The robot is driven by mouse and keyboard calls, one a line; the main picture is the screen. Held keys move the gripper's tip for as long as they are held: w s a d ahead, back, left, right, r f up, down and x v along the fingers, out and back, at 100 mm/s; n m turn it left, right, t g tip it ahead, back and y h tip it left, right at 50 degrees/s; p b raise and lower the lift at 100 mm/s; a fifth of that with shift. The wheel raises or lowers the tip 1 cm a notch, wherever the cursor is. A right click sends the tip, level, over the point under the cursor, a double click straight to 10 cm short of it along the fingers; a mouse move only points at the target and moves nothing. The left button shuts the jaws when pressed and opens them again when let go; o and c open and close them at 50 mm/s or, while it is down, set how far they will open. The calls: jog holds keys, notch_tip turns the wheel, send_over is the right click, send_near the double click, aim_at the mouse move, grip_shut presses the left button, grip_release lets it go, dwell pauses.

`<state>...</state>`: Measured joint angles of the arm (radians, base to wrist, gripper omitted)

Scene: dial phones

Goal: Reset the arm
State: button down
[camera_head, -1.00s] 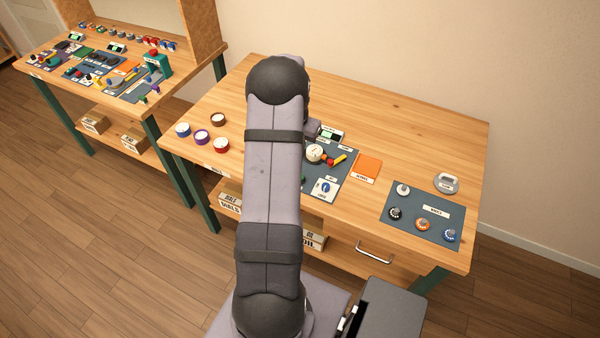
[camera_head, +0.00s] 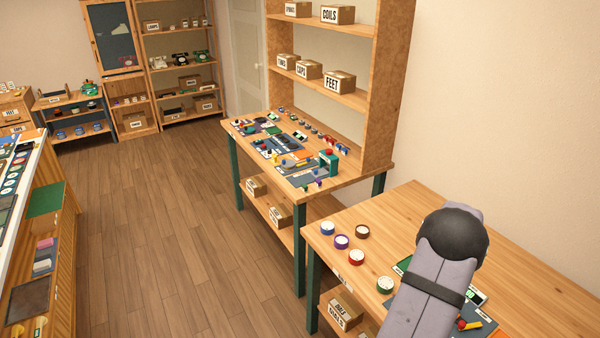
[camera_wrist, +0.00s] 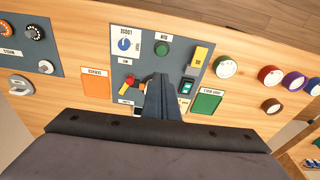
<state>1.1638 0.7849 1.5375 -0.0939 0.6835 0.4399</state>
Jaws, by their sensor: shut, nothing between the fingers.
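My gripper (camera_wrist: 158,92) shows in the wrist view, its two fingers pressed together with nothing between them. It points down over the grey mat (camera_wrist: 178,27) on the wooden bench, and I cannot tell its exact height. Its fingers cover part of the mat, near a red and yellow piece (camera_wrist: 128,82). In the head view my arm leans over the near bench (camera_head: 400,205) at the lower right, and the gripper itself is hidden behind the arm or out of frame.
Beside the mat in the wrist view are an orange pad (camera_wrist: 96,84), a green pad (camera_wrist: 206,103) and several round dials. In the head view, a second bench (camera_head: 335,184) with small parts stands behind. The wooden floor (camera_head: 170,230) on the left is clear.

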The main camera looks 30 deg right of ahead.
jog(key=s+a+f+n+g+y, duration=0.1)
jog(key=s+a+f+n+y, duration=0.15)
jog(key=a, duration=0.65)
jog(key=s+a+f+n+y, duration=0.1)
jog(key=s+a+f+n, duration=0.15)
jog(key=a, duration=0.55)
jog(key=w+a+r+n, duration=0.2)
jog(key=a+r+n, duration=0.2)
jog(key=a, duration=0.6)
jog(key=w+a+r+n+h+b, duration=0.1)
jog(key=w+a+r+n, duration=0.2)
jog(key=a, duration=0.7)
jog(key=w+a+r+n+t+b, duration=0.1)
jog(key=w+a+r+n, duration=0.2)
jog(key=a, duration=0.7)
jog(key=r+n, duration=0.1)
jog(key=n, duration=0.1)
jog(key=shift+a+r+n+h, duration=0.3)
jog(key=shift+a+h, duration=0.05)
jog(key=shift+a, duration=0.05)
